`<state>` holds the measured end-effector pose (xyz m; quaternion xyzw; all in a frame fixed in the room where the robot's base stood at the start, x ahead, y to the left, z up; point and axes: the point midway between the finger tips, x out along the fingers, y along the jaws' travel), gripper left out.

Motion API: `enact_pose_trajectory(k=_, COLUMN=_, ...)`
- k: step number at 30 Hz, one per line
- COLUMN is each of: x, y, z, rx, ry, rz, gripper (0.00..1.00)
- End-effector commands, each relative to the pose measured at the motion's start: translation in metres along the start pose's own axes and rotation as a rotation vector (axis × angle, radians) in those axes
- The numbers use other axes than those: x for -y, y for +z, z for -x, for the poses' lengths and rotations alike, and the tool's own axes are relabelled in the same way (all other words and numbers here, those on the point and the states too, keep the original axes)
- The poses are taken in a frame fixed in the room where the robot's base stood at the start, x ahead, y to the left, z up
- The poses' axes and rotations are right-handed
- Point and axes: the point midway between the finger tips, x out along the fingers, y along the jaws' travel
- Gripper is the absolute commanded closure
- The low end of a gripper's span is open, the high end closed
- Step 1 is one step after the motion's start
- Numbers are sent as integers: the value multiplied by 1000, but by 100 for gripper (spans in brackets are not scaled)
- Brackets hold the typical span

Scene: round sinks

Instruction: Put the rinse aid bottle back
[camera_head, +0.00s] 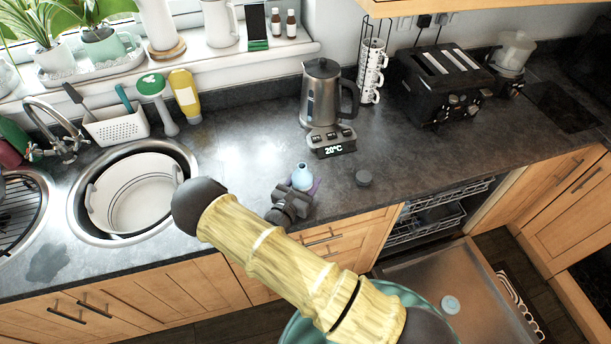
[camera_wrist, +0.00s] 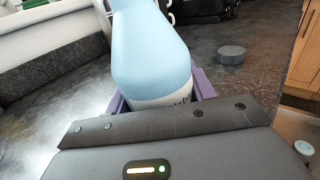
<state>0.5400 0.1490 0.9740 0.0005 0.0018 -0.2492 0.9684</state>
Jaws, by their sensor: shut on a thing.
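The light blue bottle (camera_head: 301,174), which fits the rinse aid bottle, is between the purple fingers of my gripper (camera_head: 303,185) near the front edge of the counter. In the wrist view the bottle (camera_wrist: 150,50) fills the upper middle, with a white label low down, partly hidden by my gripper. A purple finger of my gripper (camera_wrist: 162,98) shows on each side of it, shut on it. I cannot tell whether its base touches the counter.
A small dark round lid (camera_head: 363,178) lies on the counter (camera_head: 245,155) to the right. The kettle (camera_head: 322,92) stands behind. A round sink with a white basin (camera_head: 135,190) is left. The dishwasher door (camera_head: 455,290) hangs open at lower right, with a small round light-blue item (camera_head: 450,304) on it.

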Motion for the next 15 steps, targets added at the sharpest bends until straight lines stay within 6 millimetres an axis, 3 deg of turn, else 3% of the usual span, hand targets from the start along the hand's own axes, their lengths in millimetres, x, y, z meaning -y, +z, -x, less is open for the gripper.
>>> enact_pose_trajectory(k=10, x=0, y=-3, z=0, rx=1, ry=0, rz=-1, gripper=76)
enact_pose_trajectory(k=11, x=0, y=-3, z=0, rx=0, ry=0, rz=0, gripper=44)
enact_pose_trajectory(k=14, x=0, y=-2, z=0, rx=0, ry=-1, rz=0, gripper=25)
enact_pose_trajectory(k=15, x=0, y=-2, z=0, rx=0, ry=-1, rz=0, gripper=25)
